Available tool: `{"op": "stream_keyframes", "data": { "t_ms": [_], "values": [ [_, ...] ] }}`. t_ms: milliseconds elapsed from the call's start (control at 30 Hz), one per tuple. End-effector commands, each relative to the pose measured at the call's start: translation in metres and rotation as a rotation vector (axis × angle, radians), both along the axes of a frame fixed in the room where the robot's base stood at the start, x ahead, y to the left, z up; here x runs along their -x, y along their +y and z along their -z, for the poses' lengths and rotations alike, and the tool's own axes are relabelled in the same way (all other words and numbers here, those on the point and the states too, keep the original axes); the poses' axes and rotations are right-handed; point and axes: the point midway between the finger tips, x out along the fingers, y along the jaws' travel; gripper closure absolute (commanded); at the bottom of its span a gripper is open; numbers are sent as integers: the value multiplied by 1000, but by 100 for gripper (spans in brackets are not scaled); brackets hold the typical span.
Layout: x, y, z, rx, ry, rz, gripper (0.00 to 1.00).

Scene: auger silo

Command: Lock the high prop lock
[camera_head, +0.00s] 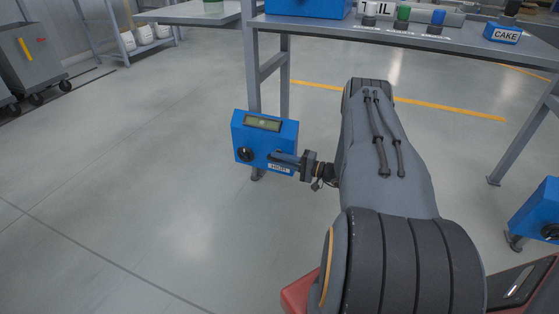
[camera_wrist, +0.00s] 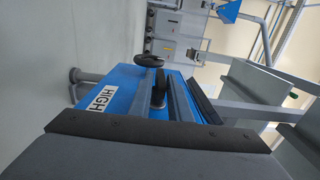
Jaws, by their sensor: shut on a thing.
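A blue box (camera_head: 262,138) with a small display and a black round knob (camera_head: 245,154) is mounted near a leg of the grey table. In the wrist view the blue box (camera_wrist: 122,92) has a white label reading HIGH (camera_wrist: 102,97), with the black round knob (camera_wrist: 149,60) beyond it. My gripper (camera_head: 287,159) is at the lower right of the box's front, just above its white label. It is shut on a dark part (camera_wrist: 158,92) of the high prop lock, mostly hidden by the fingers. I cannot tell which way this part is turned.
The grey table (camera_head: 410,38) above carries several small coloured items and a CAKE box (camera_head: 503,34). A second blue box (camera_head: 540,210) stands at the right edge. A grey wheeled cabinet (camera_head: 32,62) is at the far left. The floor left of the blue box is clear.

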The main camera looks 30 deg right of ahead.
Motion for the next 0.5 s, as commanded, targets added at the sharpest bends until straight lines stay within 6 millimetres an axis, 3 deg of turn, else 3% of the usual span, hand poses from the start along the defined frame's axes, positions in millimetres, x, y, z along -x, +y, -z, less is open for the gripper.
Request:
{"op": "stream_keyframes", "data": {
  "t_ms": [233,267,300,500],
  "values": [
    [1,5,1,-2,3,-9,100],
    [1,5,1,-2,3,-9,80],
    [1,4,1,-2,3,-9,73],
    [2,-1,1,-1,2,-1,72]
  ]
}}
